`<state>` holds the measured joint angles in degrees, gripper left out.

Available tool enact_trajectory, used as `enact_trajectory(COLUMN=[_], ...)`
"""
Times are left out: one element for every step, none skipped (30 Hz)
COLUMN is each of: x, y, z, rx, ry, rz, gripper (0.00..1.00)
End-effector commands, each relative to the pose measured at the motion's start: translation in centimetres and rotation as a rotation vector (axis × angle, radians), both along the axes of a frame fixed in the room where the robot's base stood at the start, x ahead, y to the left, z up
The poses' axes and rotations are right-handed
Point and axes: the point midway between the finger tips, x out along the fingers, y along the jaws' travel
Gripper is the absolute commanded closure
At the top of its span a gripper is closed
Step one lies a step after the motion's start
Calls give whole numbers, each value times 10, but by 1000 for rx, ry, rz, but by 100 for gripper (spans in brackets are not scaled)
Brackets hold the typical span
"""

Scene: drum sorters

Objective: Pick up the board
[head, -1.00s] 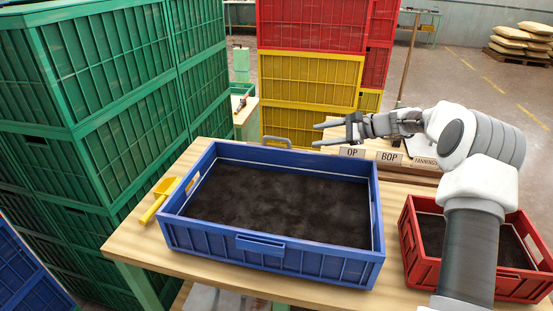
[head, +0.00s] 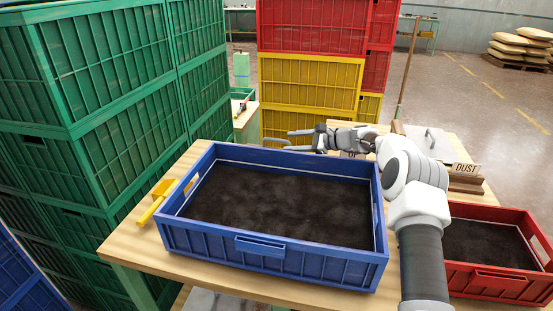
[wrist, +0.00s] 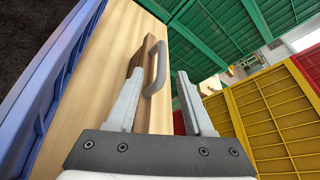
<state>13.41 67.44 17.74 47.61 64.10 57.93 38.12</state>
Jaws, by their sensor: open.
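The board shows mainly by its grey bow handle (wrist: 161,66) in the wrist view. Its wooden body is a brown edge beside the handle, mostly hidden by my left finger and hard to tell from the tabletop. In the head view the board lies behind the blue crate's far wall, with only part of the handle showing near my fingertips. My gripper (wrist: 160,80) is open, its two fingers pointing at the handle, which appears between and ahead of the tips. In the head view my gripper (head: 288,141) is just beyond the blue crate's far rim. Nothing is held.
The blue crate (head: 265,248) of dark soil fills the table's middle. A yellow scoop (head: 157,200) lies at its left. Stacked yellow crates (head: 310,85) and green crates (head: 110,110) stand beyond.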

Motion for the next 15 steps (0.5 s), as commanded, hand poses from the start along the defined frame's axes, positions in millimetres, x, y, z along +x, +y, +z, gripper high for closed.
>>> enact_trajectory(x=[1, 2, 3, 4, 6, 8, 10, 12, 14, 16, 17, 19, 20, 21, 22], y=[2, 3, 6, 9, 13, 19, 23, 28, 33, 35, 37, 40, 42, 43, 45], z=[-1, -1, -2, -3, -4, -5, -6, -6, -7, -9, -9, -10, -11, -11, -12], rx=[-1, -1, -1, -2, -1, -2, -3, -3, -2, -2, -3, -3, -2, -2, -1], ry=[-1, -1, -1, -1, -1, -2, -2, -2, -2, -1, -2, -1, -1, 0, -1], rz=[-1, -1, 0, 1, 1, 2, 1, 3, 2, 1, 1, 0, 0, -1, 0], gripper=[48, 48, 48, 48, 48, 48, 48, 48, 48, 48, 48, 48, 48, 48, 48])
